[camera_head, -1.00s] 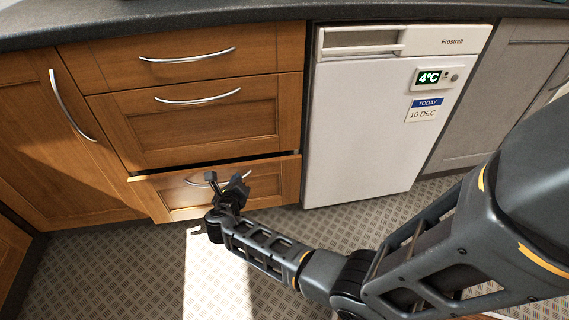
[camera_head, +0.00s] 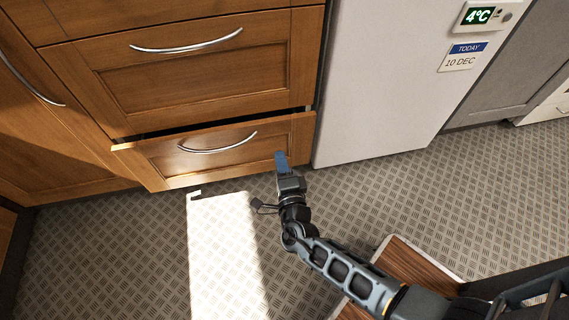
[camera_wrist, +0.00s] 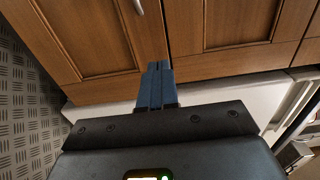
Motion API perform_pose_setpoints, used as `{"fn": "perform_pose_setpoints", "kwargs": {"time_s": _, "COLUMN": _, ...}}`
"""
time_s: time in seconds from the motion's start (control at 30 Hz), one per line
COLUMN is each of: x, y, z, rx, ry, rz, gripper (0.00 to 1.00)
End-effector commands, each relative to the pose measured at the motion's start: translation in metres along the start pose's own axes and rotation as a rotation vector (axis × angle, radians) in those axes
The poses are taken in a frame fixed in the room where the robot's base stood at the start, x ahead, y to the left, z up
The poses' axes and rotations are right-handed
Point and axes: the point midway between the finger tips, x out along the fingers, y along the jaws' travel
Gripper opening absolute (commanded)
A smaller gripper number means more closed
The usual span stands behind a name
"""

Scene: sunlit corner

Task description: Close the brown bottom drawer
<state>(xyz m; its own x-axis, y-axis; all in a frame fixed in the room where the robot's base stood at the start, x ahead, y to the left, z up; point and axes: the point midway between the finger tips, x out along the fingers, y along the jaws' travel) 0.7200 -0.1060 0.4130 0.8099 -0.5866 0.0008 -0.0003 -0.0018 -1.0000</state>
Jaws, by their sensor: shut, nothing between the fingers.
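The brown bottom drawer (camera_head: 240,152) is slightly open in the head view. A dark gap runs along its top edge, and its front stands out from the cabinet. Its curved silver handle (camera_head: 218,146) is in plain view. My gripper (camera_head: 281,158) is shut and empty, with its blue fingers just in front of the drawer's lower right part. I cannot tell whether they touch it. In the wrist view, the shut fingers (camera_wrist: 157,72) point at brown wooden panels, with a seam between two panels right beyond the tips.
The drawer above (camera_head: 190,75) is flush with the cabinet. A white fridge (camera_head: 375,80) stands directly right of the drawers. A brown cabinet door (camera_head: 50,140) is on the left. The patterned floor (camera_head: 130,250) in front is clear, with a bright sunlit patch (camera_head: 225,255).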

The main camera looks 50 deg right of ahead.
Motion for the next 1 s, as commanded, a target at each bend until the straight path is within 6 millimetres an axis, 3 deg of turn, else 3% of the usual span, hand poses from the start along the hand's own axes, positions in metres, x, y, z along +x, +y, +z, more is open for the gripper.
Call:
{"fn": "perform_pose_setpoints", "kwargs": {"time_s": 0.3, "x": 0.064, "y": 0.002, "z": -0.002, "rx": 0.002, "ry": 0.004, "rz": -0.002, "gripper": 0.00}}
{"fn": "perform_pose_setpoints", "kwargs": {"time_s": 0.5, "x": 0.090, "y": 0.002, "z": -0.001, "rx": 0.002, "ry": 0.002, "rz": 0.000, "gripper": 0.00}}
{"fn": "perform_pose_setpoints", "kwargs": {"time_s": 1.0, "x": 0.101, "y": 0.001, "z": -0.001, "rx": 0.002, "ry": 0.002, "rz": 0.001, "gripper": 0.00}}
